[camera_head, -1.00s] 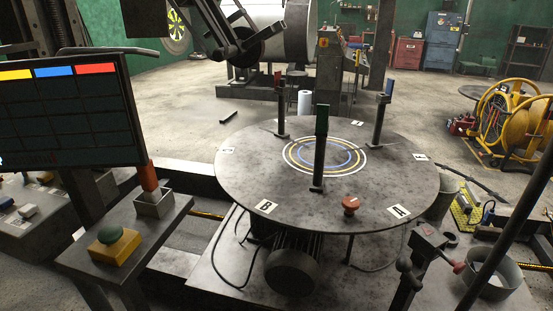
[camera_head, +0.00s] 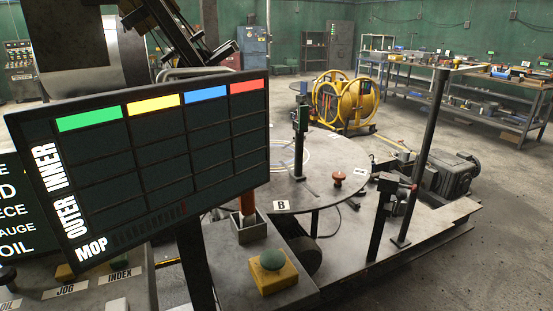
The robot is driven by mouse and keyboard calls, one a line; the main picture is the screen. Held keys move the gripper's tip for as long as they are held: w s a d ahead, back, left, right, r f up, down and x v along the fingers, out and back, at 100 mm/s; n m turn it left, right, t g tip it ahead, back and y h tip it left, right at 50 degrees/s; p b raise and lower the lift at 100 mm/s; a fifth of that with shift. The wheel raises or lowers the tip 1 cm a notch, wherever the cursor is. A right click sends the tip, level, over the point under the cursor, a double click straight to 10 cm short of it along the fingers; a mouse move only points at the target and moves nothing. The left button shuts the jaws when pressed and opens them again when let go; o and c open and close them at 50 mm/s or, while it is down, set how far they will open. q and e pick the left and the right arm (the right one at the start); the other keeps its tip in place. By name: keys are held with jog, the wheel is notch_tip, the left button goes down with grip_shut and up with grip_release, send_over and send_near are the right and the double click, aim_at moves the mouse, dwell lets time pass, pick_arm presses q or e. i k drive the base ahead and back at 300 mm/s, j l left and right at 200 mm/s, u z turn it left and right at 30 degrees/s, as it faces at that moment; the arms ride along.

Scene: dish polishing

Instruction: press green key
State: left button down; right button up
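A round green push button (camera_head: 272,260) sits on a yellow box (camera_head: 273,279) on a grey stand, low in the middle of the head view. It stands up from its box and nothing touches it. A green colour block (camera_head: 90,118) also heads the first column on the dark screen (camera_head: 170,150) above and left of it. Neither of my grippers can be made out in this view.
A red-orange handle (camera_head: 247,203) stands in a grey box behind the button. The round table (camera_head: 340,160) with posts and a red mushroom button (camera_head: 338,178) lies beyond. A panel with JOG and INDEX labels (camera_head: 95,288) is at lower left. Open floor (camera_head: 480,270) lies right.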

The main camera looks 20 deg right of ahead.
aim_at(122, 260)
jog(key=j, duration=1.35)
